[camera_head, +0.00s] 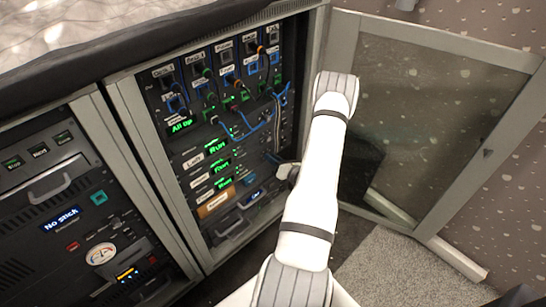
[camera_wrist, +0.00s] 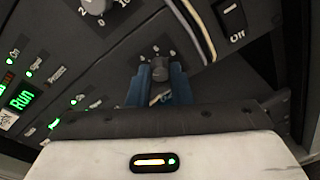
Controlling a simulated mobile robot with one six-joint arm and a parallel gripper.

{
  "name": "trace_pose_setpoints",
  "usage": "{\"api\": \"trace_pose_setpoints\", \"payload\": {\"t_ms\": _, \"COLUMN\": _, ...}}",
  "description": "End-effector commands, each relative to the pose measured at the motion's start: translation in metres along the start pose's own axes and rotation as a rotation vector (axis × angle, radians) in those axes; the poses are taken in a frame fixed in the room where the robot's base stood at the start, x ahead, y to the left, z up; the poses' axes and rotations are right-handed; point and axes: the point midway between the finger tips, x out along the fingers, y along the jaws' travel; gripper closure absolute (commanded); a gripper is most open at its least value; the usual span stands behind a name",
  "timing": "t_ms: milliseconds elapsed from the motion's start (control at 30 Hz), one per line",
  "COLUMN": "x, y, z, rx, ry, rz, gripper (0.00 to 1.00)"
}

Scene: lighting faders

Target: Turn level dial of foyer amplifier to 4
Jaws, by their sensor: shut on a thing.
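In the wrist view, the two blue fingers of my gripper (camera_wrist: 159,88) are shut on a grey round dial (camera_wrist: 160,66), one finger on each side. Small scale marks show above the dial, with a 6 near its top; I cannot tell where its pointer stands. In the head view, my gripper (camera_head: 286,172) is at the right side of the rack, and the held dial is hidden. The amplifier rows (camera_head: 215,165) carry green "Run" displays; their name labels are too small to read surely, so I cannot tell which row the dial belongs to.
Another dial (camera_wrist: 95,5) marked 0, 2 and 10 sits above left in the wrist view. Cables (camera_wrist: 190,30) run close to the held dial, near an "Off" switch (camera_wrist: 232,14). The glazed rack door (camera_head: 440,120) stands open at the right, beside my arm.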

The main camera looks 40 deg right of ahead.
Motion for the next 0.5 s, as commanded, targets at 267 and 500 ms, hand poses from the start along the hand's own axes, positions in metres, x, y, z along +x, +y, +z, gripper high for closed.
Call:
{"api": "trace_pose_setpoints", "payload": {"t_ms": 267, "x": -0.0007, "y": -0.0009, "z": 0.0, "rx": 0.184, "ry": 0.011, "rz": 0.015, "gripper": 1.0}}
{"api": "trace_pose_setpoints", "payload": {"t_ms": 500, "x": -0.0005, "y": -0.0015, "z": -0.0001, "rx": 0.269, "ry": 0.015, "rz": 0.023, "gripper": 1.0}}
